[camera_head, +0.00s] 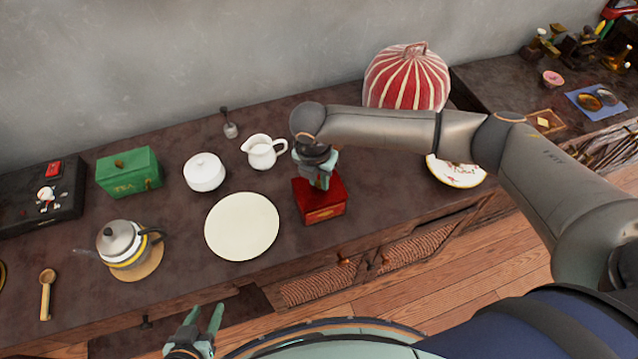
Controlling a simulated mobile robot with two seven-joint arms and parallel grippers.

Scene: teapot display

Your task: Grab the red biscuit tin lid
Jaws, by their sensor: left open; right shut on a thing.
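The red biscuit tin (325,213) stands on the dark wooden counter, right of the white plate. Its red lid (338,192) shows at the top of the tin. My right gripper (322,185) points down over the tin and is shut on the lid. The gripper and wrist hide part of the lid, and I cannot tell whether the lid is raised off the tin. My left gripper (205,322) is open and empty, low in the picture in front of the counter's edge.
A white plate (242,226), white creamer (262,152), lidded white pot (204,172), green tea box (128,172) and grey teapot (122,245) stand to the left. A striped red cozy (406,78) and a patterned plate (456,172) are to the right.

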